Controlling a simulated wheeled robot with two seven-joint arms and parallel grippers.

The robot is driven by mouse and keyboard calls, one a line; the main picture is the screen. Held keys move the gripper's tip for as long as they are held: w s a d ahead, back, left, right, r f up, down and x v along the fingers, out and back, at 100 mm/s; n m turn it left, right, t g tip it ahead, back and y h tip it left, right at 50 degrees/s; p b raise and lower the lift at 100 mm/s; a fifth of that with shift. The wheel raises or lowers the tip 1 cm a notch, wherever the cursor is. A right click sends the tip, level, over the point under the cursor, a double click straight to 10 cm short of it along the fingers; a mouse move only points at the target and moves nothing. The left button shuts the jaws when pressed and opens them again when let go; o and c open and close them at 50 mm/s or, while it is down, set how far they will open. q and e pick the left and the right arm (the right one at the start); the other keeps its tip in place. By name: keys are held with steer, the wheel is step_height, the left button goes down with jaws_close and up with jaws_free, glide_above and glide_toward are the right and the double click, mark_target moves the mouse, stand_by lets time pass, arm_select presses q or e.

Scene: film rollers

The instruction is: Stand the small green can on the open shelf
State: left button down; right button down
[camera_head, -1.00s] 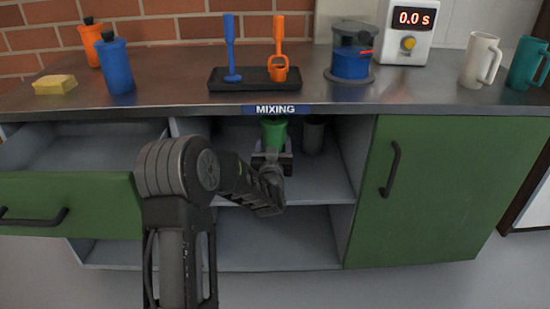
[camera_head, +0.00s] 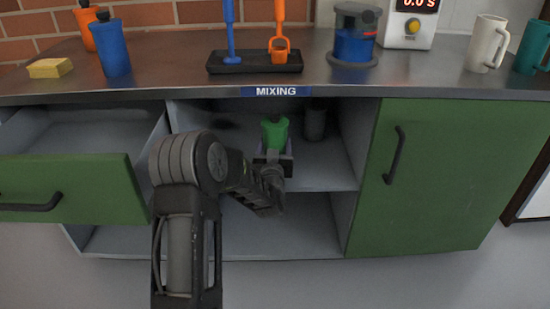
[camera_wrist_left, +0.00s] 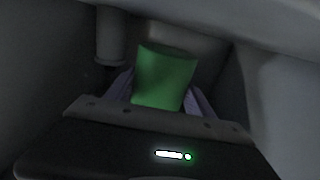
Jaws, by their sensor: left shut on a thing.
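The small green can (camera_head: 274,131) is upright, or nearly so, inside the open shelf (camera_head: 325,172) under the "MIXING" label. My left gripper (camera_head: 273,152) is shut on it, reaching in from the front. In the left wrist view the green can (camera_wrist_left: 165,80) stands between the fingers, its lower part hidden behind the gripper body. Whether its base touches the shelf board cannot be told. My right gripper is not in view.
A grey cylinder (camera_head: 315,120) stands on the shelf, right of and behind the can. An open green drawer (camera_head: 75,187) is on the left, a closed green door (camera_head: 440,175) on the right. Free board lies left of the can. The counter (camera_head: 180,75) overhangs the shelf.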

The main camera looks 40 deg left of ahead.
arm_select(q)
steer(key=shift+r, duration=0.15)
steer(key=shift+f+b, duration=0.85)
steer(key=shift+f, duration=1.1)
steer(key=shift+f, duration=0.1)
steer(key=shift+c, duration=1.8)
jaws_free()
